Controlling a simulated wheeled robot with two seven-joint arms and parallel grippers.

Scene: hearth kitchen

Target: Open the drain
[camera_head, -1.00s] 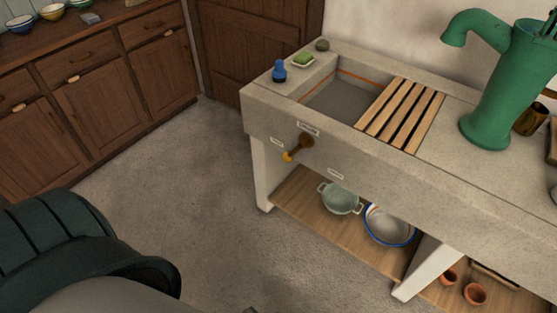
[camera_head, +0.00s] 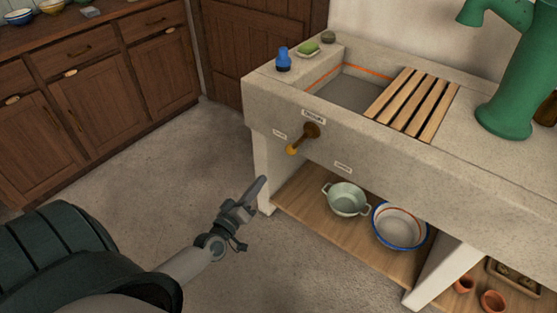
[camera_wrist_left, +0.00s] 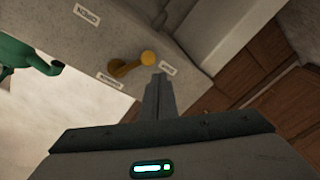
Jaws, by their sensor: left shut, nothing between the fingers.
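The drain lever (camera_head: 301,138) is a brass handle with a yellow knob on the front face of the stone sink (camera_head: 400,170). Its knob points down and left, towards the left small label (camera_head: 280,134). Another label (camera_head: 313,116) sits above the pivot and a third (camera_head: 343,167) lies lower right. My left gripper (camera_head: 262,182) is shut and empty, below and left of the lever, apart from it. In the left wrist view the lever (camera_wrist_left: 133,64) shows just beyond my left fingertips (camera_wrist_left: 159,82). My right gripper is out of view.
A wooden slatted rack (camera_head: 415,102) partly covers the basin, with a green pump (camera_head: 510,80) to its right. A blue bottle (camera_head: 283,60) stands on the left rim. A shelf below holds a colander (camera_head: 346,199) and a bowl (camera_head: 399,227). The floor left of the sink is clear.

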